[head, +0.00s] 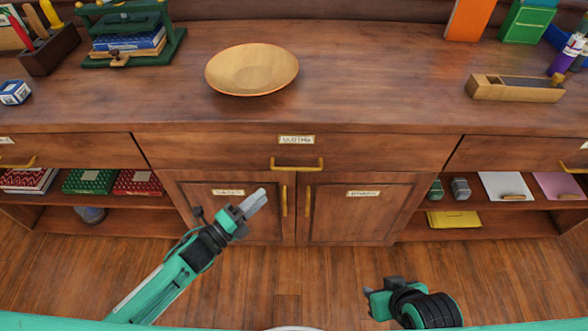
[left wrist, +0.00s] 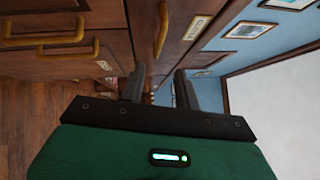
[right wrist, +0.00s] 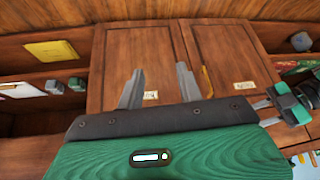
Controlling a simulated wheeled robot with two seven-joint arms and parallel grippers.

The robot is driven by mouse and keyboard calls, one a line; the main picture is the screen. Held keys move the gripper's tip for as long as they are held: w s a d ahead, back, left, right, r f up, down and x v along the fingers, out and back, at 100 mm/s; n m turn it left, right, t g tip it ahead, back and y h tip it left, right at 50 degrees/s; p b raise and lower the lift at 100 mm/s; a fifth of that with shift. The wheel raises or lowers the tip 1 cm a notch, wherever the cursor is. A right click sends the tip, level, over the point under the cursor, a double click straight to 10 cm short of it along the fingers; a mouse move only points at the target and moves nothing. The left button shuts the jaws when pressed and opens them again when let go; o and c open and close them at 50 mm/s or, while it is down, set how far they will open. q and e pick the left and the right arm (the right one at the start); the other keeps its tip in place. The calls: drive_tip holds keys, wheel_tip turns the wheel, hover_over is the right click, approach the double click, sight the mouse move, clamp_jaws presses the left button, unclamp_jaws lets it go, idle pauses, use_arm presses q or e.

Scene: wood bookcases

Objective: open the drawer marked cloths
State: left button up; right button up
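The drawer (head: 220,151) whose small label (head: 296,140) appears to read cloths is in the middle of the wooden cabinet, its front flush and shut. Its yellow bar handle (head: 296,165) is bare. The handle also shows in the left wrist view (left wrist: 163,27), ahead of the fingers. My left gripper (head: 255,201) is open and empty, below and left of the handle, in front of the left cupboard door. My right gripper (head: 372,296) is open and empty, lower and further right, away from the cabinet. It faces the doors in the right wrist view (right wrist: 160,85).
Two labelled cupboard doors (head: 362,208) with upright yellow handles are below the drawer. Other drawers (head: 515,153) flank it, above open shelves with boxes and papers. The floor in front is clear.

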sight(293, 168)
use_arm(q)
drive_tip(key=x, duration=1.3)
clamp_jaws()
